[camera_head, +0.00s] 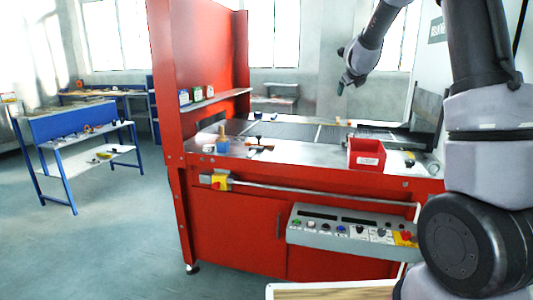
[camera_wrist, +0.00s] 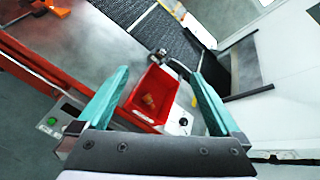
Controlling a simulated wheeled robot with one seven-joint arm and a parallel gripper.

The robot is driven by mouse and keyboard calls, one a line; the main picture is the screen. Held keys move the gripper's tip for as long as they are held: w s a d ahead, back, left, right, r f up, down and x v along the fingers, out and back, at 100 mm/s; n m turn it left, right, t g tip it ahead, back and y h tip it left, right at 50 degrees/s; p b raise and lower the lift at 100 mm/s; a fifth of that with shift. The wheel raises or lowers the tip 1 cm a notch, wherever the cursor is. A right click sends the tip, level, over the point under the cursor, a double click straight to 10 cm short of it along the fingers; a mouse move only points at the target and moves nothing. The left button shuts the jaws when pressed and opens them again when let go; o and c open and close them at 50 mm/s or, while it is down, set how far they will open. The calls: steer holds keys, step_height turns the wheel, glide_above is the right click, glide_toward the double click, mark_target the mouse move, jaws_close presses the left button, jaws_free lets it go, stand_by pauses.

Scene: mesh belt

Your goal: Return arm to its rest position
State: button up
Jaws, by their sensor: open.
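My gripper (camera_wrist: 160,100) is open, with its two teal fingers spread apart in the wrist view. Nothing is between the fingertips; the red bin lies below and beyond them. In the head view my gripper (camera_head: 343,82) hangs at the end of my raised arm, above the back of the red machine's table. My arm (camera_head: 480,120) fills the right side of the head view.
The bin in the wrist view (camera_wrist: 133,97) holds a small orange-brown item. A blue bench (camera_head: 80,125) stands left, with open floor between.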

steer(key=s+a+r+n+y, duration=0.25)
steer(key=s+r+n, duration=0.2)
steer(key=s, duration=0.25)
steer(key=s+a+r+n+y, duration=0.1)
steer(key=s+a+r+n, duration=0.2)
steer(key=s+n, duration=0.25)
steer(key=s+a+f+n+g, duration=0.1)
steer(key=s+f+n+g, duration=0.1)
steer(key=s+n, duration=0.7)
steer(key=s+f+n+g+y, duration=0.1)
steer(key=s+f+n+g, duration=0.2)
steer(key=s+n, duration=0.6)
steer(key=s, duration=1.5)
steer(key=shift+a+f, duration=0.4)
